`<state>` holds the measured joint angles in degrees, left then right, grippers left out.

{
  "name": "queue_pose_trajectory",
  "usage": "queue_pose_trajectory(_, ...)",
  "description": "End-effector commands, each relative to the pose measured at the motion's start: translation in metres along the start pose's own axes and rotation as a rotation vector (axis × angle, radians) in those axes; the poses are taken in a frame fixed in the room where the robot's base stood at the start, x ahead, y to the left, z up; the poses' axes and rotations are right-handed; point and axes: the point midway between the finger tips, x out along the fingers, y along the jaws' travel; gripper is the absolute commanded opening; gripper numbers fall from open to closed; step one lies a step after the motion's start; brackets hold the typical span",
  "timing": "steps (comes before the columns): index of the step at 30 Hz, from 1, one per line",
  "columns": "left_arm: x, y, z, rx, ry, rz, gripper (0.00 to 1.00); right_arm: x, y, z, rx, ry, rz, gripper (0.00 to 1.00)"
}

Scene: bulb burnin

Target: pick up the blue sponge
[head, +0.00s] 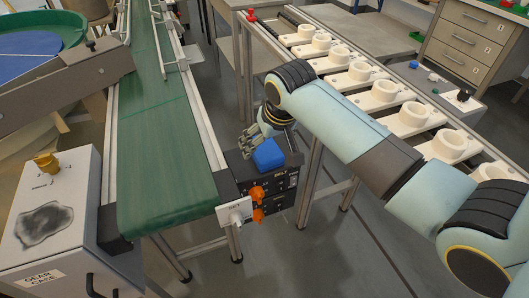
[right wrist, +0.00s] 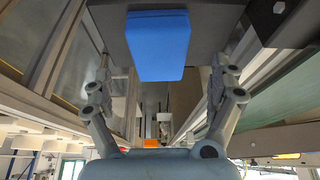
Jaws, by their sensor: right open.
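The blue sponge (head: 268,154) lies on top of the dark control box (head: 283,184) at the end of the green belt. My right gripper (head: 254,138) is just behind and left of the sponge in the head view, its fingers pointing down to the left. In the right wrist view the sponge (right wrist: 158,42) is at the top middle, against the dark box face. The fingers of my right gripper (right wrist: 160,76) are spread wide to either side of it, open and empty. My left gripper is not in view.
Orange knobs (head: 257,193) and a white plate (head: 235,212) stick out at the box's front. The green conveyor (head: 160,120) runs along its left. A rack of white ring holders (head: 360,70) stands beyond my right arm. A gear case (head: 50,220) stands at left.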

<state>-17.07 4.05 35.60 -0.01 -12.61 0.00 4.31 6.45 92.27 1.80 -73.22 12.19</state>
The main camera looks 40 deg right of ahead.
Motion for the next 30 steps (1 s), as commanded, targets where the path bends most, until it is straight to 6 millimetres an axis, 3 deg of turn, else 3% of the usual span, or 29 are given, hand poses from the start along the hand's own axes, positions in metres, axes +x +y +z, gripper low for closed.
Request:
queue_pose_trajectory(9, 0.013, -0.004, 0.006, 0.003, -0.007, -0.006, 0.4, 0.046, 0.001, 0.001, 0.0, -0.001, 0.0, 0.92)
queue_pose_trajectory(17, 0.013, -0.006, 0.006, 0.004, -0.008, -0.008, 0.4, 0.049, 0.001, 0.001, 0.0, -0.001, 0.0, 0.92)
queue_pose_trajectory(27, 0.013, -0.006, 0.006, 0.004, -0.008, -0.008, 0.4, 0.049, 0.001, 0.001, 0.0, -0.001, 0.0, 0.5)
queue_pose_trajectory(30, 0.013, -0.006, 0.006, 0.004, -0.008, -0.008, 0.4, 0.049, 0.001, 0.001, 0.0, -0.001, 0.0, 0.48)
